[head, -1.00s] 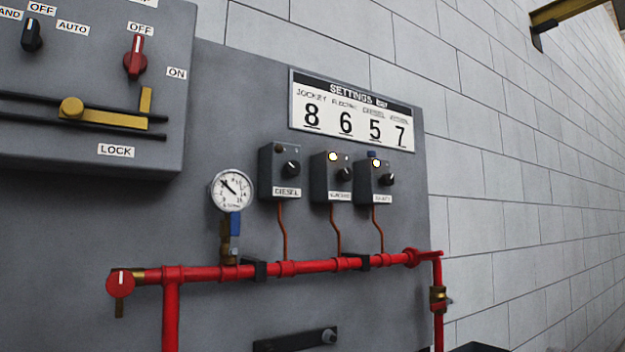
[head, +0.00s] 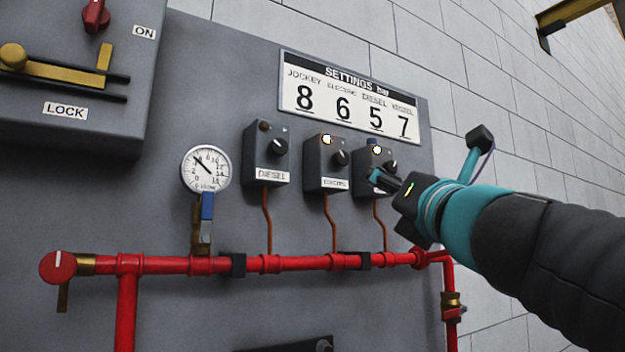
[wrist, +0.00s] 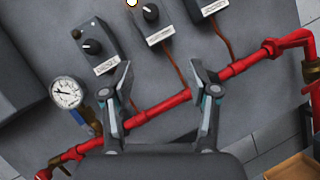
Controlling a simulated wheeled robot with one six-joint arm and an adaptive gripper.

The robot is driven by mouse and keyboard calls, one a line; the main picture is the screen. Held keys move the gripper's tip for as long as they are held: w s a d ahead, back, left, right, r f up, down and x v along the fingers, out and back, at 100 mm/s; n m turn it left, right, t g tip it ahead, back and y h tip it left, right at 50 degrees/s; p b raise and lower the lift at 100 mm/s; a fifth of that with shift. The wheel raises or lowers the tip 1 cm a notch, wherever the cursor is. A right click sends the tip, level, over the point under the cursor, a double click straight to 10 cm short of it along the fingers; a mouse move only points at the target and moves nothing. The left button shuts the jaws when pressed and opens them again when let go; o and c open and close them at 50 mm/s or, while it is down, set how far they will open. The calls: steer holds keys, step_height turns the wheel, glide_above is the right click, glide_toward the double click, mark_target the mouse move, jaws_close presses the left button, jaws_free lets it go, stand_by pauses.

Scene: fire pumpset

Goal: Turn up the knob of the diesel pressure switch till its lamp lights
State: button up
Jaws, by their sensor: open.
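The diesel pressure switch (head: 266,153) is the leftmost of three grey boxes on the panel, labelled DIESEL. My gripper (head: 372,178) is in front of the rightmost switch in the head view, right of the diesel switch. In the wrist view my gripper (wrist: 163,78) has its fingers spread, with nothing between them, apart from the knob.
The electric switch (head: 322,176) and the rightmost switch (head: 368,183) have lit lamps. A red pipe (head: 290,263) runs below, with a pressure gauge (head: 206,168) at left. A settings plate (head: 350,100) reads 8, 6, 5, 7. A grey cabinet (head: 110,125) juts out at upper left.

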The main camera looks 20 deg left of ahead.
mark_target(281, 147)
steer(key=s+a+r+n+g+y, duration=0.2)
steer(key=a+n+g+y, duration=0.15)
steer(key=n, duration=0.25)
steer(key=s+a+r+n+g+y, duration=0.2)
steer(key=s+a+n, duration=0.1)
steer(key=a+n, duration=0.25)
steer(key=shift+n, duration=0.25)
steer(key=p+x, duration=0.2)
steer(key=x, duration=0.4)
steer(key=p+x, duration=0.2)
steer(key=x, duration=0.4)
steer(key=shift+w+d+r, duration=0.2)
steer(key=shift+d, duration=0.1)
steer(key=shift+w+a+r+p, duration=0.1)
steer(key=shift+w+a+p, duration=0.2)
steer(key=shift+a, duration=0.15)
jaws_close()
steer(key=shift+r+m+t+p, duration=0.15)
steer(key=shift+m+t+p, duration=0.3)
steer(key=shift+m, duration=0.15)
